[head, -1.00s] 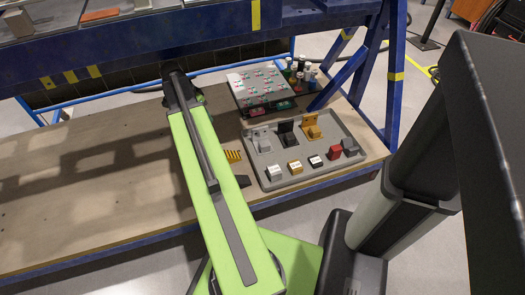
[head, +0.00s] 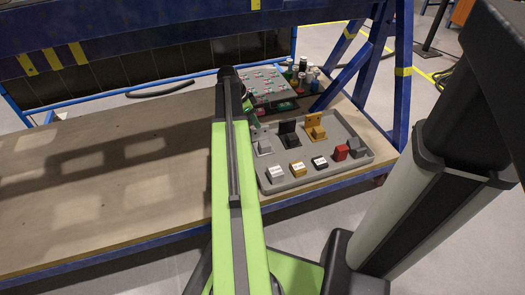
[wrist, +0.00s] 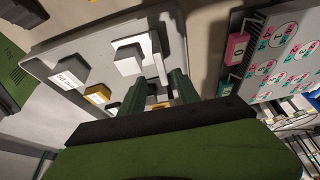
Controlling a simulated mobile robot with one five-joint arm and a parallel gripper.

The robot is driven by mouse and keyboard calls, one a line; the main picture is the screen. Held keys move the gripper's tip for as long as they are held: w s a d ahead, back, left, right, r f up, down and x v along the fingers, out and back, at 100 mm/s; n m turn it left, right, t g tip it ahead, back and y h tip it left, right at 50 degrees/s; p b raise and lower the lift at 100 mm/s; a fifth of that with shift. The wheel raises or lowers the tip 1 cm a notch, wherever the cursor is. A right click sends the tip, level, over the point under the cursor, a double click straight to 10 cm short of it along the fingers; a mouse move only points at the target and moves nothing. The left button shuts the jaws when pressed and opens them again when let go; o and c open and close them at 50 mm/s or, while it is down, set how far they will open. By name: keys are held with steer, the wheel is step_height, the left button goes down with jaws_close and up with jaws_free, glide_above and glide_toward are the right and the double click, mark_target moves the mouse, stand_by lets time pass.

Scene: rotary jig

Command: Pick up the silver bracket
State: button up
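The silver bracket (head: 264,146) stands in the grey tray (head: 292,187), at its left back corner in the head view, just right of my arm. In the wrist view the silver bracket (wrist: 128,58) shows a pale base block and an upright plate, just beyond my fingertips. My gripper (wrist: 158,82) is open, its two dark green fingers apart and nothing seen held between them. A black bracket (head: 290,138) and a yellow bracket (head: 315,128) stand right of the silver one.
The wooden board (head: 100,190) is clear at left.

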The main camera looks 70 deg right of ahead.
mark_target(260, 131)
steer(key=b+x, duration=0.1)
steer(key=x, duration=0.1)
steer(key=shift+f, duration=0.45)
steer(key=shift+r, duration=0.1)
steer(key=b+x, duration=0.5)
steer(key=shift+w+f, duration=0.15)
steer(key=shift+f, duration=0.1)
steer(key=shift+r, duration=0.15)
jaws_close()
stand_by(0.5)
